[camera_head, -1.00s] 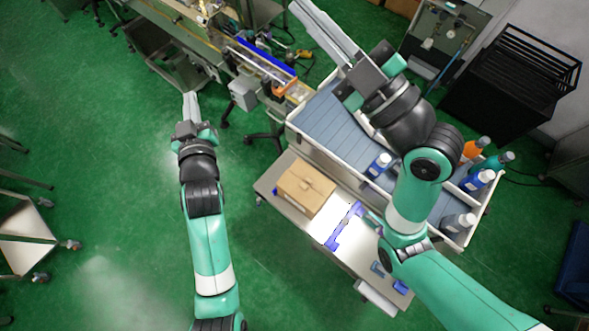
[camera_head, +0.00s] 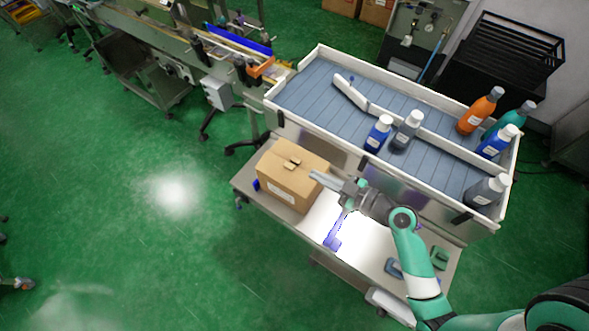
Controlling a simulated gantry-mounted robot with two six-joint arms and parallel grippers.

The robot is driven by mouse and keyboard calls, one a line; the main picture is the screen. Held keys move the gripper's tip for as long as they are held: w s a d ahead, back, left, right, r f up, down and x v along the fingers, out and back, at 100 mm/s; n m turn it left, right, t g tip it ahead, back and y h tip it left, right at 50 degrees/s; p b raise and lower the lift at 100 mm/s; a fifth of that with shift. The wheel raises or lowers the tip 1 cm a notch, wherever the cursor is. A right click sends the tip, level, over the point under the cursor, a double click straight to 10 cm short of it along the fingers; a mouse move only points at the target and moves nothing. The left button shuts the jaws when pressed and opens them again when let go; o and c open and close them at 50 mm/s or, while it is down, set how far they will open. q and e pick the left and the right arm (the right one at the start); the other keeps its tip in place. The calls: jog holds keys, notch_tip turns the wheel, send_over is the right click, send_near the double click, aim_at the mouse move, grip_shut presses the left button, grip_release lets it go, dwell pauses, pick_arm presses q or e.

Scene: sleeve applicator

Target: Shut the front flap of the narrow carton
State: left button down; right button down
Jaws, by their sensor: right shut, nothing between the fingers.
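The carton (camera_head: 283,187) is a brown box with a white label, upright on the left part of the metal worktop. A small raised tan piece shows on its top; I cannot tell whether it is a flap edge. My right gripper (camera_head: 315,176) is shut and empty. Its fingertips point left at the carton's right upper edge and overlap it in the picture; I cannot tell whether they touch. The carton's far sides are hidden. My left gripper is out of view.
A white-walled conveyor tray (camera_head: 318,98) behind the worktop holds several bottles, including an orange bottle (camera_head: 476,114). A blue clamp-like part (camera_head: 335,240) lies on a white plate right of the carton. Green floor left of the worktop is clear.

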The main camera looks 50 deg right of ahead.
send_over(295, 174)
jog(key=a, duration=0.1)
notch_tip(295, 174, down, 2)
jog(key=f+b, duration=0.2)
jog(key=f, duration=0.1)
jog(key=shift+d, duration=0.35)
jog(key=shift+s+d+f, duration=0.1)
jog(key=shift+d+f, duration=0.05)
jog(key=shift+f, duration=0.25)
